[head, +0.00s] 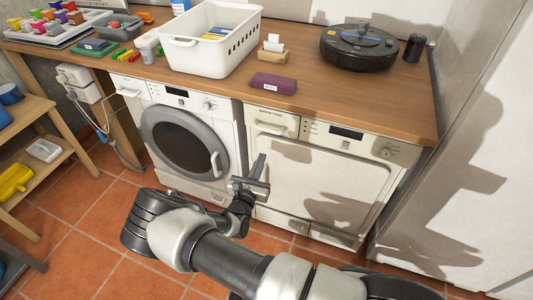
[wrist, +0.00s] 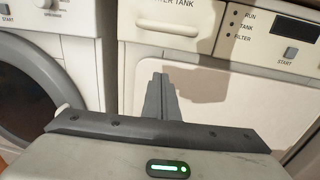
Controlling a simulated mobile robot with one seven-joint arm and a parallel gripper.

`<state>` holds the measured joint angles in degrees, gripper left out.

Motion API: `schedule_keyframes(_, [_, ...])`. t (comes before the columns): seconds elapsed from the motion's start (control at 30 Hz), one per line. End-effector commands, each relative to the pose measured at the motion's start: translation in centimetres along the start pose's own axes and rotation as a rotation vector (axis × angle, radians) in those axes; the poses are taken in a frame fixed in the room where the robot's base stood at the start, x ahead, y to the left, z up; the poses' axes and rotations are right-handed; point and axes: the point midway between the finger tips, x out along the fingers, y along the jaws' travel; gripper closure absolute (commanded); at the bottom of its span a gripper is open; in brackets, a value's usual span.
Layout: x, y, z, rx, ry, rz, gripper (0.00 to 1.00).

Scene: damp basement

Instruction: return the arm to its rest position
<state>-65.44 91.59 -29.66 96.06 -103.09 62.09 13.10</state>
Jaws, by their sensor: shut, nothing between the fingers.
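My gripper (head: 258,168) is in front of the gap between the washing machine (head: 228,125) and the dryer (head: 275,170), below the counter edge. Its two fingers are together with nothing between them. In the wrist view the closed fingers (wrist: 158,95) point towards the dryer's front, below its water tank drawer (wrist: 165,22). My arm reaches up from the bottom of the head view and is bent, with the wrist low over the tiled floor. I cannot tell the exact distance from the fingers to the dryer.
The wooden counter (head: 330,95) above holds a white basket (head: 190,62), a purple box (head: 273,83), a robot vacuum (head: 358,46) and a dark cylinder (head: 415,47). A wooden shelf (head: 50,165) stands at left, a pale wall panel at right. Tiled floor (head: 75,255) is open at lower left.

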Motion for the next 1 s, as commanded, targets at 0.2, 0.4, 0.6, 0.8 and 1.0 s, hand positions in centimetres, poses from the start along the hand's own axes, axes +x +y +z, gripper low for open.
schedule_keyframes(0.2, [-4.7, 0.5, 0.2, 0.001, 0.000, 0.002, 1.00])
schedule_keyframes(0.4, [-6.9, 0.6, 0.1, 0.000, -0.001, 0.001, 1.00])
schedule_keyframes(0.6, [-7.3, 0.6, 0.1, 0.000, -0.001, 0.000, 1.00])
schedule_keyframes(0.8, [-6.6, -0.3, 1.8, 0.052, 0.004, -0.071, 1.00])
schedule_keyframes(1.0, [-4.7, -6.2, 8.8, 0.305, 0.042, -0.426, 1.00])
